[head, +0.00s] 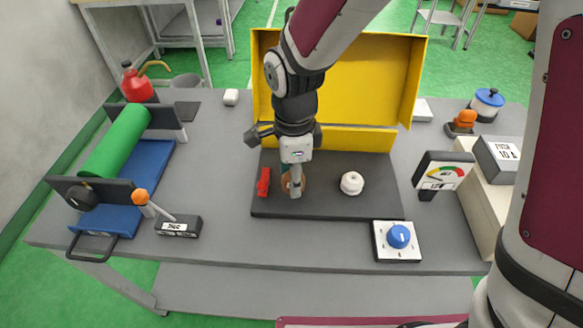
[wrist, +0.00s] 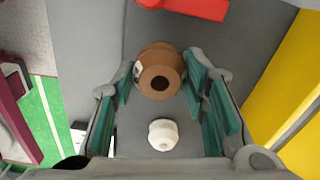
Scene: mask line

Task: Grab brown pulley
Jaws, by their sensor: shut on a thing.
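The brown pulley (wrist: 160,72) is between the two teal-padded fingers of my gripper in the wrist view, its dark centre hole facing the camera. The fingers are shut on its sides. In the head view my gripper (head: 293,182) points down at the dark mat, and the pulley (head: 285,184) is partly hidden behind the fingers. I cannot tell whether the pulley touches the mat. A white pulley (head: 352,183) sits on the mat to the right; it also shows in the wrist view (wrist: 162,134). A red part (head: 263,182) lies just left of my gripper.
The dark mat (head: 330,210) lies before an open yellow box-like panel (head: 365,80). A roller with a green cylinder (head: 117,140) stands at left. A blue-knob dial (head: 399,237), a gauge (head: 441,171) and a lever box (head: 178,226) stand around the mat.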

